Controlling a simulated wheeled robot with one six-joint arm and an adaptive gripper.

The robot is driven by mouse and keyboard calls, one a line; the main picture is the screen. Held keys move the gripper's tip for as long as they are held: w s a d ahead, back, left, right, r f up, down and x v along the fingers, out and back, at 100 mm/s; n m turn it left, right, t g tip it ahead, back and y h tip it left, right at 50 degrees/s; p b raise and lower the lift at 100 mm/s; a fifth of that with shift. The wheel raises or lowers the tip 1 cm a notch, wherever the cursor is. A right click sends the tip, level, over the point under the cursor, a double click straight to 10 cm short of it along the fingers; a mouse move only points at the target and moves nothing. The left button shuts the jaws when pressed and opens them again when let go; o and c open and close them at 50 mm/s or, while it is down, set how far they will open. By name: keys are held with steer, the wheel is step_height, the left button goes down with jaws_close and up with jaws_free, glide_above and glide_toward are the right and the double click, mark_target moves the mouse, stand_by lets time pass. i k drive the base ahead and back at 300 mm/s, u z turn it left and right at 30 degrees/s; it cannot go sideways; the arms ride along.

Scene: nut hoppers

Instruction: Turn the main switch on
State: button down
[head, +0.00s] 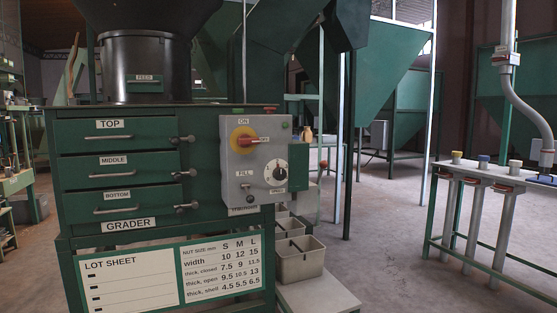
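The main switch (243,140) is a red handle on a yellow round plate. It sits on the upper part of a grey control box (231,175) at the right side of the green grader. A label reading ON is above the switch, and a label that seems to read OFF is at its right. The red handle lies about level and points right, toward that right label. My gripper is not in view.
Below the switch are a FILL toggle (245,187) and a black-and-white dial (275,173). Grey bins (299,262) stand below the box. A bench (490,175) stands at right; floor between is clear.

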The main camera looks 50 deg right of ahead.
mark_target(245, 140)
steer(key=z, duration=1.35)
